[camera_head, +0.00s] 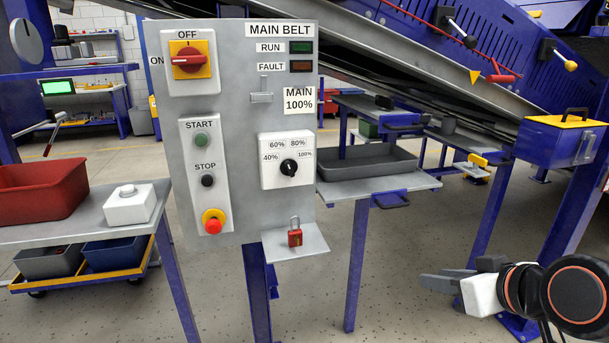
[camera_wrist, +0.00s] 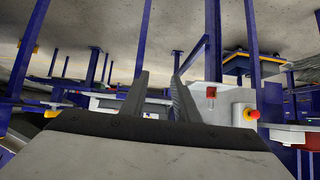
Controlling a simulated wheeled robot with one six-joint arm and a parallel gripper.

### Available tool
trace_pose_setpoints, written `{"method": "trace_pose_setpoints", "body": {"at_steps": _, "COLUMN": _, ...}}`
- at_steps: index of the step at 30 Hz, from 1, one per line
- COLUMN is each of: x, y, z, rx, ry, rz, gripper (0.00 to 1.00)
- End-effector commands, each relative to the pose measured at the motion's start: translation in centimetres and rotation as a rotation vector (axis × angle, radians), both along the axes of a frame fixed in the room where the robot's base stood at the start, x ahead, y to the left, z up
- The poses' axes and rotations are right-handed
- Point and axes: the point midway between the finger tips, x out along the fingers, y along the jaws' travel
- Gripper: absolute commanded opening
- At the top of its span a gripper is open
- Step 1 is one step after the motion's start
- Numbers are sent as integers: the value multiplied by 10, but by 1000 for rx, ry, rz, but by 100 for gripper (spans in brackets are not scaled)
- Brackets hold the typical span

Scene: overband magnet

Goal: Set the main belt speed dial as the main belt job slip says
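The main belt panel (camera_head: 240,80) stands upright in the head view. Its speed dial (camera_head: 289,167) is a black knob on a white plate at the lower right, marked 40%, 60%, 80% and 100%. The knob's white mark is too small to tell which value it points at. The job slip (camera_head: 299,101) above the dial reads MAIN 100%. My gripper (camera_head: 440,282) is at the lower right of the head view, well apart from the panel. In the wrist view my gripper (camera_wrist: 158,78) has its two fingers apart with nothing between them.
The panel also bears a red OFF switch (camera_head: 190,60), a green start button (camera_head: 201,140), a black stop button (camera_head: 208,180) and a red emergency button (camera_head: 213,221). A red padlock (camera_head: 295,238) stands on a small shelf below the dial. A grey tray (camera_head: 367,172) lies behind.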

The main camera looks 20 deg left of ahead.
Motion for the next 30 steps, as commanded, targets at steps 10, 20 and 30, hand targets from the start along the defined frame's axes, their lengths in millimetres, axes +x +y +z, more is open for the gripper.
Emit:
{"method": "trace_pose_setpoints", "body": {"at_steps": 10, "x": 15, "y": 95, "z": 53, "rx": 92, "ry": -257, "rz": 161, "gripper": 28}}
{"method": "trace_pose_setpoints", "body": {"at_steps": 20, "x": 11, "y": 163, "z": 93, "rx": 142, "ry": -463, "rz": 206, "gripper": 28}}
{"method": "trace_pose_setpoints", "body": {"at_steps": 30, "x": -9, "y": 211, "z": 118, "rx": 128, "ry": -627, "rz": 176, "gripper": 28}}
